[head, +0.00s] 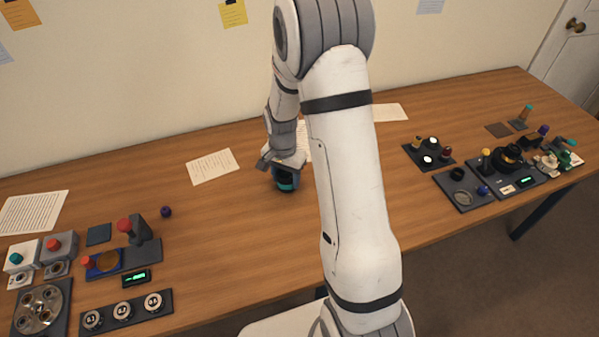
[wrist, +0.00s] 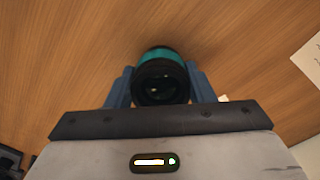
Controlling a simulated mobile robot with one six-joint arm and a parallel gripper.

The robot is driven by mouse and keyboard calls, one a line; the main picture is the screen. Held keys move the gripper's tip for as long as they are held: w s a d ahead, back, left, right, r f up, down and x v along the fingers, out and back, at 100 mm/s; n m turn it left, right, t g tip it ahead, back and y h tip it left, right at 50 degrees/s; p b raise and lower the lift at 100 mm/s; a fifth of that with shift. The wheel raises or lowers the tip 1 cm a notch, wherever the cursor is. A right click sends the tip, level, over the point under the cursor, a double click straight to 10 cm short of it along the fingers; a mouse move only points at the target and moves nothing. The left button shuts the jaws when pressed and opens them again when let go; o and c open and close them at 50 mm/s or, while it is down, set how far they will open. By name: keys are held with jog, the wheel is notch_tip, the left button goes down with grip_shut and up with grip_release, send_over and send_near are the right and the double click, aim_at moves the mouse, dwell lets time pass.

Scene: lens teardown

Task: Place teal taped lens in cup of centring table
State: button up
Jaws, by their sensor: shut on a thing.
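The teal taped lens is a short black barrel with a teal band. In the head view the lens (head: 286,180) is near the middle of the wooden table, below my gripper (head: 282,163). In the wrist view the lens (wrist: 160,78) sits between the two blue-grey fingers of my gripper (wrist: 158,84), its dark glass end facing the camera. My gripper is shut on it. I cannot tell whether the lens touches the table. Several dark fixtures stand at the right, among them a round black one (head: 507,158); I cannot tell which is the centring table or see its cup clearly.
A dark plate with a black ring and a silver dish (head: 463,198) lies at the right. A small tray of parts (head: 428,154) is beside it. Fixtures with red knobs (head: 125,226) and a numbered strip (head: 125,310) fill the left. Table between is mostly clear, with papers (head: 212,166) behind.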

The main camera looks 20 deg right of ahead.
jog(key=shift+f, duration=0.1)
jog(key=o, duration=0.6)
jog(key=shift+f, duration=0.1)
jog(key=o, duration=0.5)
jog(key=shift+c, duration=0.2)
